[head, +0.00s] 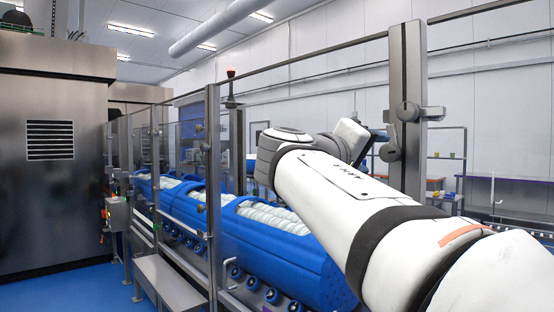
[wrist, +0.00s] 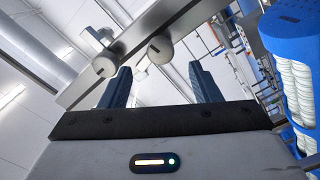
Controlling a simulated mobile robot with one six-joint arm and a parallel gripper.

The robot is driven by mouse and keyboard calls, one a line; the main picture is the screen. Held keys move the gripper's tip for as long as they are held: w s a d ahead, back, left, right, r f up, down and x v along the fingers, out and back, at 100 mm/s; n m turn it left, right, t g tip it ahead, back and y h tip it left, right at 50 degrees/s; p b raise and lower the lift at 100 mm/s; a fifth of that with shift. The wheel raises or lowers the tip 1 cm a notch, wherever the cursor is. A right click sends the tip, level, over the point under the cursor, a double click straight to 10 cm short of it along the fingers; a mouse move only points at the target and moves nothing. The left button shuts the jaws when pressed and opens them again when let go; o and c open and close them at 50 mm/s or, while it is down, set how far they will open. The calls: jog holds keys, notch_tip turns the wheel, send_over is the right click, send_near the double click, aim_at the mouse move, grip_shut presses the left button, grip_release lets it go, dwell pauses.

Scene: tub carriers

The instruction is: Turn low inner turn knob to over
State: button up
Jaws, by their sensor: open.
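Two grey turn knobs sit on the steel post (head: 407,60) at the right in the head view: an upper knob (head: 407,111) and a lower knob (head: 389,152). The wrist view shows two round knobs, one near the middle (wrist: 160,50) and one to its left (wrist: 103,67). I cannot tell for sure which of them is the low inner knob. My gripper (wrist: 160,86) is open and empty, its two dark fingers wide apart below the knobs in the wrist picture. In the head view my gripper (head: 376,137) is partly hidden by my arm, close to the lower knob.
Blue tub carriers (head: 290,255) filled with white items stand in a row behind clear guard panels. Steel posts (head: 213,150) and a long top rail (head: 290,68) frame the panels. A steel step (head: 168,285) stands at the front. Blue floor at the left is clear.

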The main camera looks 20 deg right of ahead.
aim_at(386, 153)
jog(key=p+x, duration=0.1)
jog(key=x, duration=0.6)
jog(key=shift+w+d, duration=0.2)
jog(key=shift+d, duration=0.05)
jog(key=shift+c, duration=0.6)
